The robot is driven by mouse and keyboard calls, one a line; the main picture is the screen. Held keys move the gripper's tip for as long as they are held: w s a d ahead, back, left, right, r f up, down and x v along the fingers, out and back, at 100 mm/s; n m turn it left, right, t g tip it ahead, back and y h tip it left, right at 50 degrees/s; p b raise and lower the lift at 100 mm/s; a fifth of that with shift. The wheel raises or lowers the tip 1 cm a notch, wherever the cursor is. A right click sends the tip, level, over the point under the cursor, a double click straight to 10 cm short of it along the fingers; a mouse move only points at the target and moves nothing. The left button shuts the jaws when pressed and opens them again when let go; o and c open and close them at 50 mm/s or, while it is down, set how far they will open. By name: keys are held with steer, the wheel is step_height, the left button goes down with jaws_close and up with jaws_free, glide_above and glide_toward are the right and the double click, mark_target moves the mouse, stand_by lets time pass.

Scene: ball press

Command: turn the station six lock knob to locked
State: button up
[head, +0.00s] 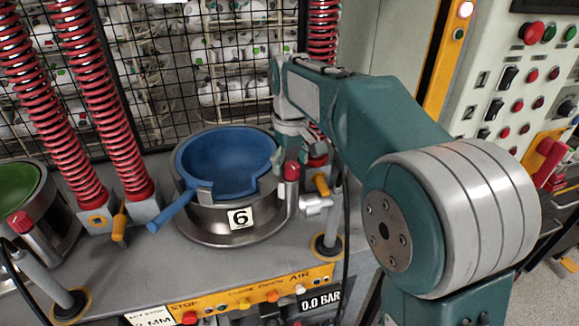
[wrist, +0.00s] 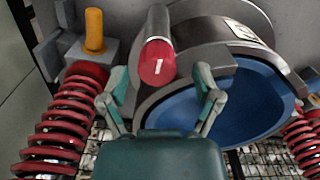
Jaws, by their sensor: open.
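Station six is a round metal pot (head: 215,217) with a "6" label and a blue bowl (head: 222,160) inside, left of my arm in the head view. A red-capped knob (head: 291,172) stands at its right side. In the wrist view the cap (wrist: 158,65) is red with a white mark, on a metal cylinder beside the pot. My gripper (wrist: 161,82) is open, its two fingers apart on either side of the cap; contact cannot be told. In the head view my gripper (head: 290,145) is just above the knob, partly hidden by my arm.
Red springs (head: 110,110) rise left of the pot, and another spring (wrist: 70,120) is close to my gripper in the wrist view. An orange handle (head: 320,184) and a black mesh (head: 215,60) are nearby. A button panel (head: 520,90) stands at the right.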

steer(key=shift+d+f, duration=0.4)
steer(key=shift+f, duration=0.3)
steer(key=shift+a, duration=0.2)
steer(key=shift+a, duration=0.15)
jaws_close()
steer(key=shift+m, duration=0.6)
jaws_free()
steer(key=shift+s, duration=0.1)
